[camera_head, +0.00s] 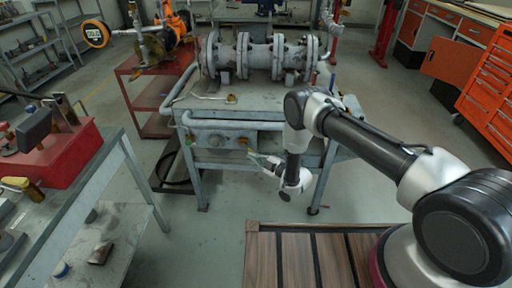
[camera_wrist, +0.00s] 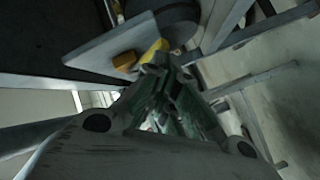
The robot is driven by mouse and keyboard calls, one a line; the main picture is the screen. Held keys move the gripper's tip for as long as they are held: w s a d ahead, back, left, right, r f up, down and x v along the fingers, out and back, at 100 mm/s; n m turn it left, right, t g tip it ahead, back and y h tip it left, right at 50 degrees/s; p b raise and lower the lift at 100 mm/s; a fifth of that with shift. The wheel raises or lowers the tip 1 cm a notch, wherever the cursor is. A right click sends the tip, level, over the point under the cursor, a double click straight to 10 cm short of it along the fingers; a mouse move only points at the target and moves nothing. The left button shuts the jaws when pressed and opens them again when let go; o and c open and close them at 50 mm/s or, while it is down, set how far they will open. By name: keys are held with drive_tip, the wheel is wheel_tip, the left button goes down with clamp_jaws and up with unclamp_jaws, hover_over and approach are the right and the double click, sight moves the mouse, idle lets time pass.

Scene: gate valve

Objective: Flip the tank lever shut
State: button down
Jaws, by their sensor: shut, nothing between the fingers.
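My gripper (camera_head: 255,158) is in front of the grey workbench, below its top, with the fingers shut and nothing held. In the wrist view the fingertips (camera_wrist: 165,65) are together, close to a small yellow piece (camera_wrist: 153,50) that may be the tank lever. I cannot tell whether they touch. An orange block (camera_wrist: 123,60) sits beside it on a pale grey plate (camera_wrist: 95,50). The lever's position is too small and dark to tell.
A large flanged pipe assembly (camera_head: 262,55) stands on the workbench (camera_head: 205,103). A red cart (camera_head: 150,95) is behind it at left. A side bench with a red box (camera_head: 62,155) is at far left, and an orange drawer cabinet (camera_head: 490,85) at right. Floor shows left of my gripper.

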drive_tip(key=shift+a+f, duration=1.05)
drive_tip(key=shift+a, duration=0.1)
